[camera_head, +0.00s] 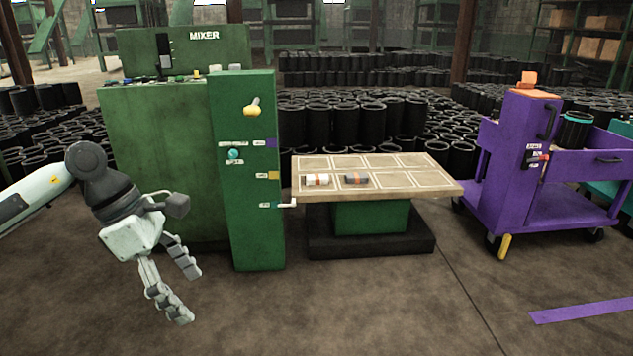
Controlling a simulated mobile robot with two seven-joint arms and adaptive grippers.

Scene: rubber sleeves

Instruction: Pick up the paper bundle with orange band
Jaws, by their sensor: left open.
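A white paper bundle with an orange band (317,180) lies on the near left part of a light table top (436,186) marked with white rectangles. A grey roll with an orange band (356,179) lies just to its right, apart from it. My left gripper (190,297) is open and empty, low at the left, in front of the green mixer. It is well to the left of the table and apart from both rolls. My right gripper is not in view.
A purple cart (515,150) stands at the right. Black rubber sleeves (400,115) fill the back. The front floor is clear.

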